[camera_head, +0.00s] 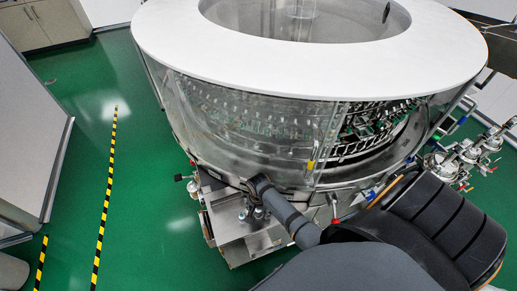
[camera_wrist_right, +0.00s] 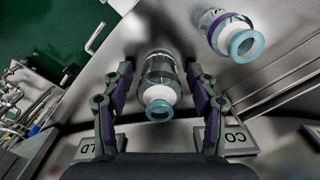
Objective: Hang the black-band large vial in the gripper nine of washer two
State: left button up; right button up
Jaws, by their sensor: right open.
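A large clear vial (camera_wrist_right: 158,72) with a dark band and a pale blue rim stands between the spread fingers of my right gripper (camera_wrist_right: 160,78) in the right wrist view. The fingers are open, with a gap on each side of it. A second vial (camera_wrist_right: 230,32) with a purple band and blue rim stands to its upper right, outside the fingers. In the head view my right gripper (camera_head: 252,194) is small, over the metal shelf at the washer's front. The round washer (camera_head: 270,65) shows rows of grippers behind clear panels; their numbers are unreadable. My left gripper is out of view.
The metal shelf (camera_head: 240,240) juts out below the washer. Pipes and valves (camera_head: 465,155) stand at the right.

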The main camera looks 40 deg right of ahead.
notch_tip(320, 180, up, 12)
jog(key=shift+r+p, duration=0.15)
jog(key=shift+p, duration=0.7)
